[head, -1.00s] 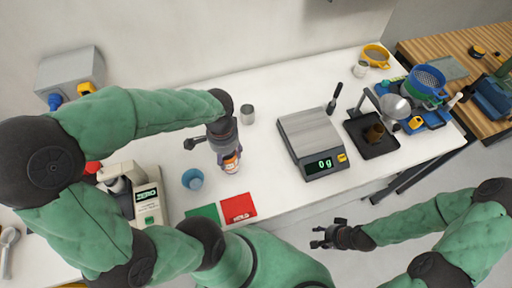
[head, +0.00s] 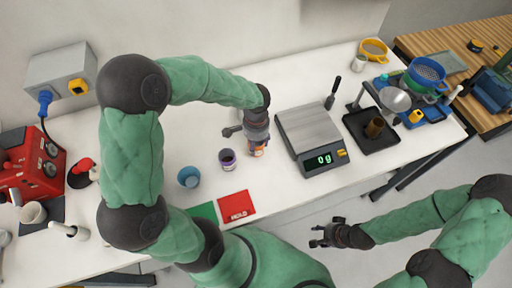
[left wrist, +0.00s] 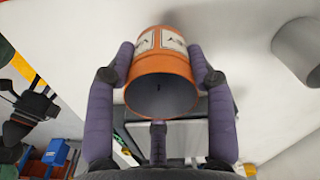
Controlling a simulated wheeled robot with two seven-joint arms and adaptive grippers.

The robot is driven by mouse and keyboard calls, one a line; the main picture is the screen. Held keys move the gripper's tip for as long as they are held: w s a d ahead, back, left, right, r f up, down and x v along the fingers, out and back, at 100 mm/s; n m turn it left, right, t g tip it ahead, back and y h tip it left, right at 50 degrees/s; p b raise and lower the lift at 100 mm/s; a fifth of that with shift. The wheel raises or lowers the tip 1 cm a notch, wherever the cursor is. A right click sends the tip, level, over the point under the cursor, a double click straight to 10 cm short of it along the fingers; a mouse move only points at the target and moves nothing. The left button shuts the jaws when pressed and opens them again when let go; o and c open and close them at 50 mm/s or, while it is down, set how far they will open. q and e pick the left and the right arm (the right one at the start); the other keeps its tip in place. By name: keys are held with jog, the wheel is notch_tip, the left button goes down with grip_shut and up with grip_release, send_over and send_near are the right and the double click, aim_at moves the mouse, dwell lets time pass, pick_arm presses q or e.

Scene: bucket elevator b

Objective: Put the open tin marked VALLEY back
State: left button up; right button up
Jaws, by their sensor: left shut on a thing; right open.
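My left gripper (head: 258,146) is shut on an orange tin (head: 258,152), just left of the scale. In the left wrist view the orange tin (left wrist: 160,85) sits between the two fingers, its open mouth towards the camera and its inside grey. White labels show on its side, but the lettering is too cut off to read surely. A purple tin (head: 227,159) with dark contents stands open on the white table, left of the gripper. My right gripper (head: 328,235) is open and empty, off the table's front edge.
The scale (head: 310,135) reads 0 g. A blue cup (head: 189,177), a green mat (head: 204,212) and a red HOLD mat (head: 236,206) are at front left. A black tray (head: 371,131) is right of the scale. A grey cylinder (left wrist: 300,45) shows in the left wrist view.

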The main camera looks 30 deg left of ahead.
pick_arm(q)
jog(key=shift+f, duration=1.45)
jog(key=shift+b, duration=0.3)
jog(key=shift+f, duration=0.2)
jog(key=o, duration=1.5)
jog(key=shift+o, duration=0.2)
jog(key=shift+r, duration=0.2)
jog(key=shift+r, duration=0.3)
notch_tip(320, 180, up, 12)
jog(key=p, duration=0.2)
jog(key=shift+f+p, duration=0.25)
jog(key=shift+p, duration=0.1)
